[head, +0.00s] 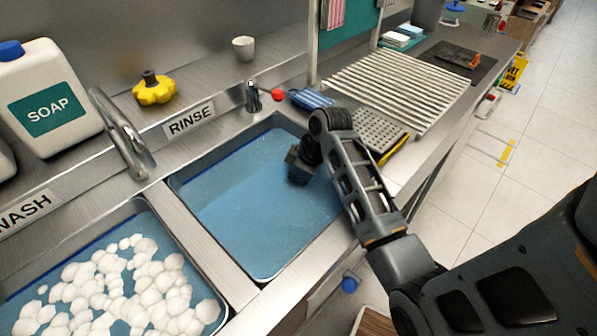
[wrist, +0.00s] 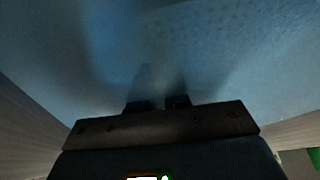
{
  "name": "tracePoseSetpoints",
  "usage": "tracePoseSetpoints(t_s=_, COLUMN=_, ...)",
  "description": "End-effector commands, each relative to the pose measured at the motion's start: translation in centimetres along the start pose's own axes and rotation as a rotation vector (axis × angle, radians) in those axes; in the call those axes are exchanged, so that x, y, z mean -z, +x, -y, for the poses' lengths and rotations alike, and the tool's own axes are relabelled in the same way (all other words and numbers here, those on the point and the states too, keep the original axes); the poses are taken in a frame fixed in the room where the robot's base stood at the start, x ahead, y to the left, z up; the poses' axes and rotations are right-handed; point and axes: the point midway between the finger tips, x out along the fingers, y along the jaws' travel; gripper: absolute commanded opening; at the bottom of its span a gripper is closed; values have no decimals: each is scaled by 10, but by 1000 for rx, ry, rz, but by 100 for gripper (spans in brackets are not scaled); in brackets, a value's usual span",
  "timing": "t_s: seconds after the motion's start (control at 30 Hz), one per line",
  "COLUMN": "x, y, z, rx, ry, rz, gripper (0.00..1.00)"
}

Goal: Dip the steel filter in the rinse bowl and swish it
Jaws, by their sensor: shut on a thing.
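In the wrist view the two dark fingers of my gripper (wrist: 158,103) are close together and point into the blue water. The steel filter cannot be made out clearly; what the fingers hold is hidden in the dark, blurred water. A faint dotted texture shows in the water beyond the fingertips.
A wash basin (head: 120,285) full of white foam lies at the left, past a steel divider. A tap (head: 125,140) and a small red-knobbed tap (head: 255,97) stand behind. A slatted rack (head: 400,85) and a perforated grey tray (head: 378,133) lie right of the rinse bowl.

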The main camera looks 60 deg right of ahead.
Motion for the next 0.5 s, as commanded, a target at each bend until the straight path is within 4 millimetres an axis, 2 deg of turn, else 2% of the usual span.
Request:
tracePoseSetpoints(t_s=0.1, x=7, y=0, z=11, rx=0, ry=-2, rz=-1, gripper=0)
tracePoseSetpoints(t_s=0.23, x=8, y=2, z=15, rx=0, ry=0, rz=-1, gripper=0)
tracePoseSetpoints(t_s=0.5, x=-3, y=-3, z=-8, rx=-1, ry=3, rz=-1, gripper=0)
